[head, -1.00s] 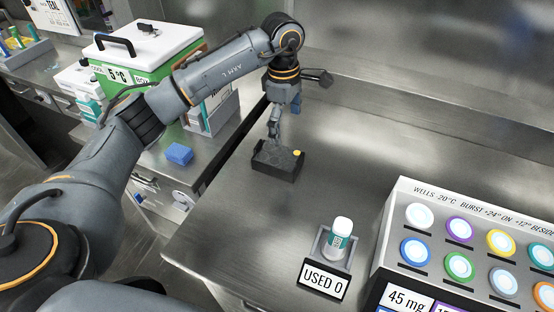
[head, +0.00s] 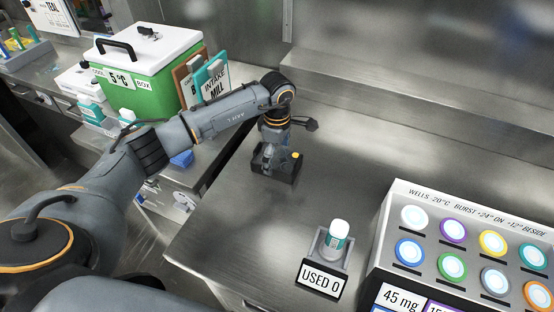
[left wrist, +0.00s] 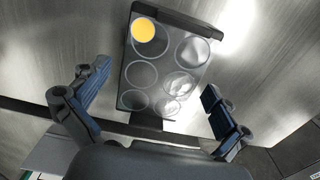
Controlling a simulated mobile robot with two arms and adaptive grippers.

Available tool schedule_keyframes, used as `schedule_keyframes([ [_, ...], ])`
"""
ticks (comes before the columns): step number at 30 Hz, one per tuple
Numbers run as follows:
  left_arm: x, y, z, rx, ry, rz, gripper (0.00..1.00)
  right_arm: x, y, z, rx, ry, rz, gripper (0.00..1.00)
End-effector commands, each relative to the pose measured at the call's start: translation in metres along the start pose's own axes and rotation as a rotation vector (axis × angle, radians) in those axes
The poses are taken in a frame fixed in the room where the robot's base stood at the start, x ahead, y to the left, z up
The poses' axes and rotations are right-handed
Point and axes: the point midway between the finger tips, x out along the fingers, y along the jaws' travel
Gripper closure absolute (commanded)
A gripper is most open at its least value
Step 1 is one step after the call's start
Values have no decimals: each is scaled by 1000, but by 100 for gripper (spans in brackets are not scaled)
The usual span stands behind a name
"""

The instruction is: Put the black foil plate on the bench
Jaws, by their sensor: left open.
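The black foil plate (head: 287,171) rests on the steel bench (head: 215,225) near its left edge. In the left wrist view the plate (left wrist: 151,73) shows several round wells, with a yellow disc in one corner well and black end pieces. My left gripper (head: 268,158) is over the plate and hides part of it in the head view. In the left wrist view my gripper's fingers (left wrist: 156,80) are open on either side of the plate, with a gap on both sides. My right gripper is not in view.
A small bottle (head: 337,236) stands in a holder labelled USED 0 (head: 320,276). A panel with coloured wells (head: 470,240) stands at the right. A green and white cool box (head: 150,70) is on the left counter. The bench's middle is clear.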

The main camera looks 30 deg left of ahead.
Motion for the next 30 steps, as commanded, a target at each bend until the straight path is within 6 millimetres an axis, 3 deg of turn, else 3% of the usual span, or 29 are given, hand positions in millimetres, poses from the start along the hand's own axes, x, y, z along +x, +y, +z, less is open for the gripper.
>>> schedule_keyframes([
  [4, 12, 0, 0, 0, -1, -1, 0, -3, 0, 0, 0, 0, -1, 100],
  [11, 14, 0, 0, 1, -1, 1, 0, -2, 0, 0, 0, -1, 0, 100],
  [18, 14, 0, 0, 1, -1, 1, 49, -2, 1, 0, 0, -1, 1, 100],
  [21, 13, 0, 0, 1, -1, 2, 64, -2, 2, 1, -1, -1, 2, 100],
  [30, 10, 1, 0, 0, -1, 3, 64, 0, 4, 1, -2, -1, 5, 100],
])
